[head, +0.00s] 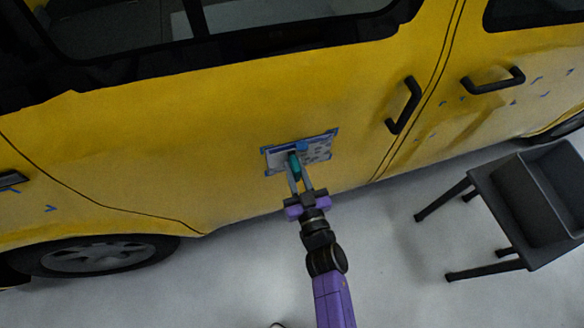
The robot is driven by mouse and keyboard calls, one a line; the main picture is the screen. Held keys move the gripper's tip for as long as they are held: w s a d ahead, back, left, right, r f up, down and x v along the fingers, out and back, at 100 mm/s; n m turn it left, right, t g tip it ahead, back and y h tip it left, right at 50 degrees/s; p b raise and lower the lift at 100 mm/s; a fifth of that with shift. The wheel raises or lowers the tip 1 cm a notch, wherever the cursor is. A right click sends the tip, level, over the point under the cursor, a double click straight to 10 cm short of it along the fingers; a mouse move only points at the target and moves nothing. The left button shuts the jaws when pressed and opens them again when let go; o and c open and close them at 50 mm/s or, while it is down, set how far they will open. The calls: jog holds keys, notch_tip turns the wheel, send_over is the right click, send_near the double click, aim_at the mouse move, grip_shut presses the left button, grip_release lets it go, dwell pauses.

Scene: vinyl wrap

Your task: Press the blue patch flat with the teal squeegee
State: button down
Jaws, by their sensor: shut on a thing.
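A patch (318,150) with blue corners and a blue strip sits on the yellow car door, its surface pale and mottled. My gripper (298,176) is in front of the patch's lower left part, shut on the teal squeegee (294,164). The squeegee lies over the patch; I cannot tell whether its edge touches the surface. The gripper's fingers and the squeegee hide part of the patch. A small blue piece (302,146) shows just above the squeegee.
The yellow car (190,120) fills the upper view, with black door handles (404,105) right of the patch. A dark grey bin on a stand (500,190) is at the right. Small blue marks dot the panels. The floor (390,270) between is clear.

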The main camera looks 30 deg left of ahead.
aim_at(320, 150)
jog(key=shift+w+d, duration=0.4)
jog(key=shift+w, duration=0.15)
jog(key=shift+w+d+p, duration=0.5)
jog(key=shift+w+d, duration=0.25)
jog(key=shift+w, duration=0.1)
jog(key=shift+d, duration=0.1)
jog(key=shift+w+d, duration=0.6)
jog(key=shift+w, duration=0.2)
jog(key=shift+w, duration=0.1)
jog(key=shift+w+d, duration=0.7)
jog(key=shift+w, duration=0.05)
jog(key=shift+w+d, duration=0.1)
